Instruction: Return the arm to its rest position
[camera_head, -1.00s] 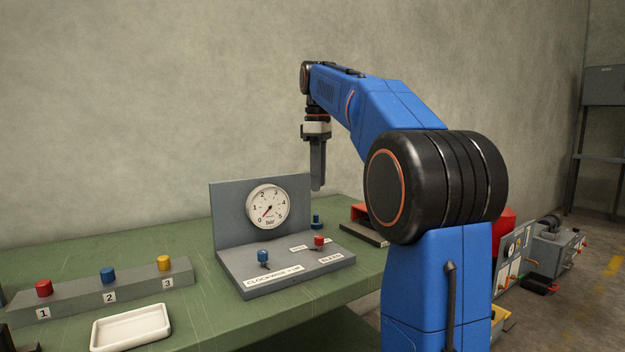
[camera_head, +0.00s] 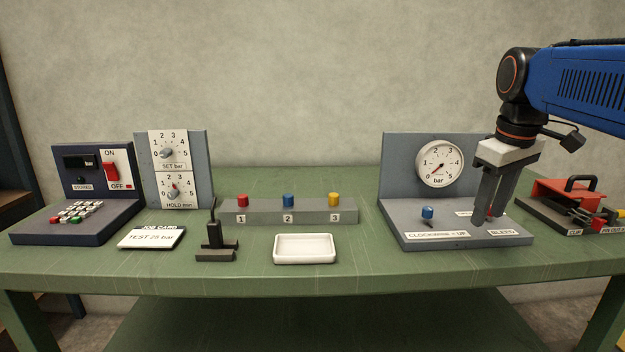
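My blue arm (camera_head: 585,85) reaches in from the right edge in the head view. My gripper (camera_head: 487,218) hangs from it, fingers pointing down, in front of the right part of the grey gauge stand (camera_head: 393,165). The two dark fingers are close together and overlap in this view, so I cannot tell whether they are shut or a little apart. No object shows between them. They hide part of the stand's base around the bleed label (camera_head: 503,232). Whether the fingertips touch the stand is not clear.
The stand carries a round gauge (camera_head: 440,164) and a blue knob (camera_head: 428,213). Left of it are a block with red, blue and yellow knobs (camera_head: 288,217), a white tray (camera_head: 305,260), a black upright tool (camera_head: 215,242), a dial panel (camera_head: 200,170) and a keypad box (camera_head: 120,195). A red-topped device (camera_head: 565,190) stands right.

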